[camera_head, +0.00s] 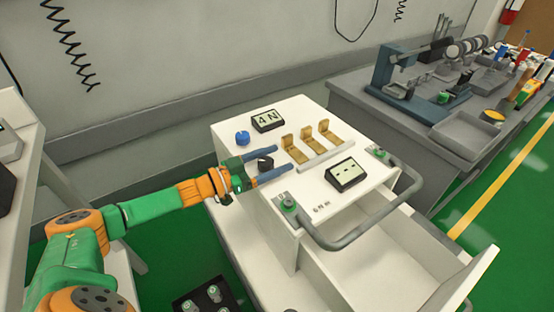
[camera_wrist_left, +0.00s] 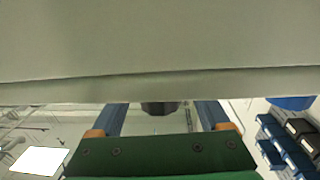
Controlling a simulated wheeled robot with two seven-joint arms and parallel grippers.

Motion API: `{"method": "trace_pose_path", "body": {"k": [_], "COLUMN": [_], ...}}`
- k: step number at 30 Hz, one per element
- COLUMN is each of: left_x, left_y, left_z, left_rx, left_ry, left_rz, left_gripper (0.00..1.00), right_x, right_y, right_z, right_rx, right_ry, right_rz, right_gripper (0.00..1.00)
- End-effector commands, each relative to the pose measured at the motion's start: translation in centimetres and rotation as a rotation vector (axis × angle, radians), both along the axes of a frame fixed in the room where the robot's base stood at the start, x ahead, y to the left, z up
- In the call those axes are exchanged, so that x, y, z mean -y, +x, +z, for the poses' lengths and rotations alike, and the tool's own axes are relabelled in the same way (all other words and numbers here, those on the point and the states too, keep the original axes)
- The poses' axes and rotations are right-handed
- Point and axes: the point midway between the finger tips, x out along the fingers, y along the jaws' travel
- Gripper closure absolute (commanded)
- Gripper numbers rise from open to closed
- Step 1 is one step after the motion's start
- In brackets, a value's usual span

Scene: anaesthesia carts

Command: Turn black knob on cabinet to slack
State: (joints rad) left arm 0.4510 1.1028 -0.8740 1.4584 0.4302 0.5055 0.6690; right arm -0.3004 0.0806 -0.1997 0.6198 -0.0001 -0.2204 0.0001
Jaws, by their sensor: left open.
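The white cabinet (camera_head: 303,208) stands in the middle of the head view. Its black knob (camera_head: 265,163) sits on the top, near the left edge. My left gripper (camera_head: 283,158) reaches in from the left, with one blue finger on each side of the knob. The fingers are open, and their tips extend past the knob. In the left wrist view, the black knob (camera_wrist_left: 160,108) shows between the two blue fingers, with gaps to both. Any marking around the knob is hidden or too small to read. My right gripper is not in view.
The cabinet top also holds a blue knob (camera_head: 242,138), a display reading "4 N" (camera_head: 267,120), brass tabs (camera_head: 307,141) and a second display with dashes (camera_head: 343,174). A grey handle (camera_head: 350,239) curves along the front, above an open drawer (camera_head: 400,252). A grey bench (camera_head: 400,125) stands right.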

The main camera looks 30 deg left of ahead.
Motion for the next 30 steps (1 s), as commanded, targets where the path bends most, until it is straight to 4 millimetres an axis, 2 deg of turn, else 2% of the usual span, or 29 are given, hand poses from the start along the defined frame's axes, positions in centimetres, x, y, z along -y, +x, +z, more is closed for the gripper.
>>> {"method": "trace_pose_path", "body": {"k": [3,11,18,20,26,30], "left_x": [0.4,0.5,0.5,0.5,0.4,0.4], "left_y": [0.6,0.7,0.7,0.7,0.7,0.7], "left_z": [0.1,0.0,0.0,0.0,0.2,0.3], "left_rx": [0.002,0.0,0.0,0.0,-0.001,-0.005], "left_ry": [0.001,0.002,0.002,0.002,-0.001,-0.004], "left_rz": [-0.001,-0.001,-0.001,0.0,0.014,0.063], "left_gripper": [0.21,0.21,0.86,1.0,1.0,1.0], "right_x": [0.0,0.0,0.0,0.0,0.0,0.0], "right_y": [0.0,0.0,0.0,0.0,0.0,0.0], "right_z": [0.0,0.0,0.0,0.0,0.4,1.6], "right_rx": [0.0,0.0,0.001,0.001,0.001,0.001], "right_ry": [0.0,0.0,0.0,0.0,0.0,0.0], "right_rz": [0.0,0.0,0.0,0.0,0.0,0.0], "right_gripper": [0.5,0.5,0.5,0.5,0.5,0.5]}}
